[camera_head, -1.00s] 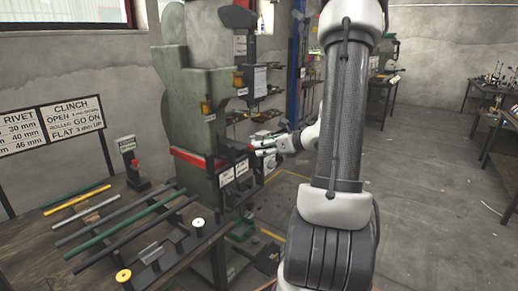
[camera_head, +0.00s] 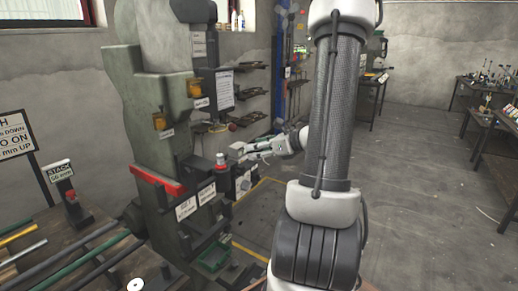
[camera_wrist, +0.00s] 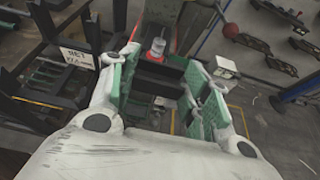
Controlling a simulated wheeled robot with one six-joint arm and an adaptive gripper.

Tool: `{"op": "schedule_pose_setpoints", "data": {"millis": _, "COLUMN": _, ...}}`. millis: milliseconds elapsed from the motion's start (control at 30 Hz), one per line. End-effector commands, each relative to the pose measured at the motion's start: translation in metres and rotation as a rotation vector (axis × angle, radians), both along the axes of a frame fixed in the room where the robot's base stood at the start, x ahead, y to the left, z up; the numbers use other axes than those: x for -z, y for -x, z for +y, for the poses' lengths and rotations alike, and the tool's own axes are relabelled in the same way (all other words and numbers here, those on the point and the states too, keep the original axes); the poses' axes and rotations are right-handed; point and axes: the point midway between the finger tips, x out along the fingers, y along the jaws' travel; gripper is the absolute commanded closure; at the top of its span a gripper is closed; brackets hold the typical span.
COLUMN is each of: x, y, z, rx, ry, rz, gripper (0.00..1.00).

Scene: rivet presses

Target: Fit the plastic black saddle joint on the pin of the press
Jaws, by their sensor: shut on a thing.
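The press (camera_head: 150,110) is a tall grey-green machine left of my arm. Its pin (camera_head: 221,160), with a red part and a pale metal top, stands upright on the press's front arm. My gripper (camera_head: 243,153) is just right of the pin at about its height. In the wrist view, my gripper (camera_wrist: 163,62) has green-lined fingers on both sides of a black piece, which I take to be the saddle joint (camera_wrist: 158,82). The pin (camera_wrist: 156,48) shows just beyond it, near the fingertips. I cannot tell whether the joint touches the pin.
A red bar (camera_head: 156,180) and label plates are on the press front. A green tray (camera_head: 214,257) lies below the pin. Tool shelves line the back wall.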

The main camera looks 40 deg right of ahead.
Motion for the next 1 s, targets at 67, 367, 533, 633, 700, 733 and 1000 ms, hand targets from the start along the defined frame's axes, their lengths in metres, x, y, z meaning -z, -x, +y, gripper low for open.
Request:
{"op": "schedule_pose_setpoints", "data": {"millis": 67, "x": 0.0, "y": 0.0, "z": 0.0, "rx": 0.001, "ry": 0.002, "rz": 0.0, "gripper": 0.71}}
{"op": "schedule_pose_setpoints", "data": {"millis": 367, "x": 0.002, "y": -0.017, "z": 0.006, "rx": -0.001, "ry": 0.001, "rz": 0.001, "gripper": 0.71}}
{"op": "schedule_pose_setpoints", "data": {"millis": 533, "x": 0.003, "y": -0.034, "z": 0.013, "rx": -0.002, "ry": 0.0, "rz": 0.001, "gripper": 0.71}}
{"op": "schedule_pose_setpoints", "data": {"millis": 633, "x": 0.005, "y": -0.045, "z": 0.016, "rx": -0.001, "ry": 0.001, "rz": 0.001, "gripper": 0.71}}
{"op": "schedule_pose_setpoints", "data": {"millis": 700, "x": 0.005, "y": -0.052, "z": 0.02, "rx": -0.002, "ry": 0.0, "rz": 0.001, "gripper": 0.71}}
{"op": "schedule_pose_setpoints", "data": {"millis": 733, "x": 0.006, "y": -0.055, "z": 0.021, "rx": -0.002, "ry": 0.0, "rz": 0.001, "gripper": 0.71}}
{"op": "schedule_pose_setpoints", "data": {"millis": 1000, "x": 0.008, "y": -0.083, "z": 0.03, "rx": -0.001, "ry": 0.001, "rz": 0.001, "gripper": 0.71}}
